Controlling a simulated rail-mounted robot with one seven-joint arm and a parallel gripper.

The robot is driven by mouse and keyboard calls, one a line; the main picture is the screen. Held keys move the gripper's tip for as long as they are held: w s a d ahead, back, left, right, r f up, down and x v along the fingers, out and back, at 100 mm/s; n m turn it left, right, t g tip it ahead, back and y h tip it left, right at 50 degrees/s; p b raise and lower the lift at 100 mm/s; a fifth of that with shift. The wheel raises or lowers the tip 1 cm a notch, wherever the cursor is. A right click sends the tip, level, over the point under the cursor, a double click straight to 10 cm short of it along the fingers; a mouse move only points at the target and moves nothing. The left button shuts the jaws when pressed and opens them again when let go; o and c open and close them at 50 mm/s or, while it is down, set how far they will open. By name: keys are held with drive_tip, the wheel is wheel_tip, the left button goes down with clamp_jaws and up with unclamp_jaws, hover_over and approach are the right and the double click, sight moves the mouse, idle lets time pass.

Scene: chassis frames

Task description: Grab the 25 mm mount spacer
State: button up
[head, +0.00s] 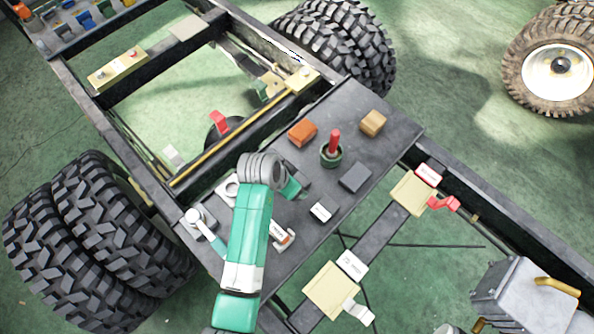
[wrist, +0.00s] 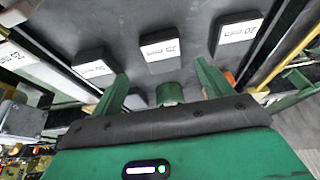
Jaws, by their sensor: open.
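Several dark blocks with white labels lie on a dark plate. In the wrist view, one labelled block (wrist: 160,48) is ahead between my fingers, another (wrist: 240,30) is to the right, and another (wrist: 94,67) is to the left. The printed numbers are small and turned, so I cannot tell surely which is the 25 mm mount spacer. My gripper (wrist: 163,85) is open and empty, its green fingers apart from the blocks. In the head view my gripper (head: 292,186) hangs over the plate, partly hidden by my wrist.
The dark plate (head: 400,128) also holds an orange block (head: 302,132), a tan block (head: 373,123), a plain dark block (head: 356,177) and a red-topped post (head: 332,145) in a green cup. A black block with a white label (head: 320,212) lies near the front edge. Frame rails surround it.

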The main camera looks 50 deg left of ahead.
drive_tip(key=b+x, duration=0.1)
drive_tip(key=x, duration=0.1)
drive_tip(key=b+x, duration=0.1)
drive_tip(key=x, duration=0.2)
drive_tip(key=shift+w+a+f, duration=0.2)
drive_tip(key=shift+w+f, duration=0.05)
drive_tip(key=shift+w, duration=0.05)
drive_tip(key=c, duration=1.1)
